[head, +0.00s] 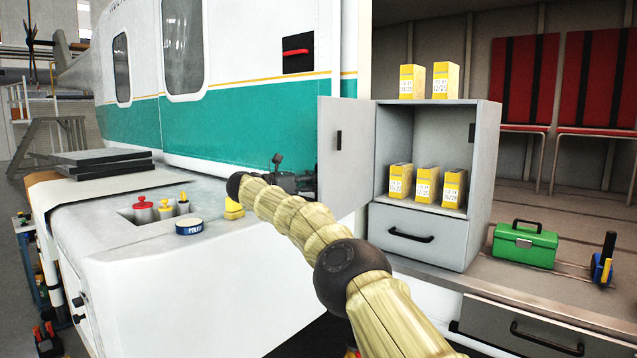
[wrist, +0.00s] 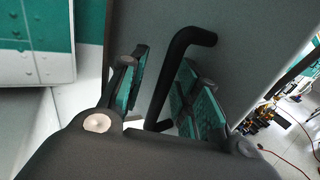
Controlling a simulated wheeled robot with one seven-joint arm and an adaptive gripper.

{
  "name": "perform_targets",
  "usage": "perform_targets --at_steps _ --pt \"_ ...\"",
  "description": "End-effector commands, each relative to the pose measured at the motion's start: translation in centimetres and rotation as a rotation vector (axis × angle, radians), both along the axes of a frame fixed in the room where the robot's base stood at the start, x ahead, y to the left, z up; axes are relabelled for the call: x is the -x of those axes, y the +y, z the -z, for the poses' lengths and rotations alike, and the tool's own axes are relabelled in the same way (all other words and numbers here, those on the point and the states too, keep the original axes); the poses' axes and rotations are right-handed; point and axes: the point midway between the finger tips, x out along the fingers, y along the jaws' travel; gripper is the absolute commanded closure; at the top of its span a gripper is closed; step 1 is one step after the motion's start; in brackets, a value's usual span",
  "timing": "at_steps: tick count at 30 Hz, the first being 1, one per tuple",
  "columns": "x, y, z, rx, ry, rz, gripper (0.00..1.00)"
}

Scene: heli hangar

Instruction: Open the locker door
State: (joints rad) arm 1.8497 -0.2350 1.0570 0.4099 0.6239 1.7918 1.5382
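The grey locker (head: 483,160) stands at the right of the head view. Its door (head: 346,165) is swung wide open to the left, inner face towards the camera, so the upper compartment is exposed. My gripper (head: 297,182) is at the door's far left side, partly hidden by my arm. In the wrist view, the black bar handle (wrist: 180,75) on the door's outer face (wrist: 245,40) lies between the two green-padded fingers (wrist: 168,90). The fingers are apart, with a visible gap between the left finger and the handle.
Yellow boxes (head: 427,183) stand inside the locker and two more on its top. A closed drawer (head: 420,233) is below. A green toolbox (head: 525,244) is to the right. A white counter (head: 180,290) with a blue tape roll (head: 189,227) is left of my arm.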

Motion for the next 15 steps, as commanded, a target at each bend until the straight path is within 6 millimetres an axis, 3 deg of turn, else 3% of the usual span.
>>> perform_targets --at_steps 11,15 --pt "0.1 0.6 0.2 -0.001 0.001 -0.004 0.66" --pt "0.5 1.8 0.2 0.001 0.002 -0.005 0.66"
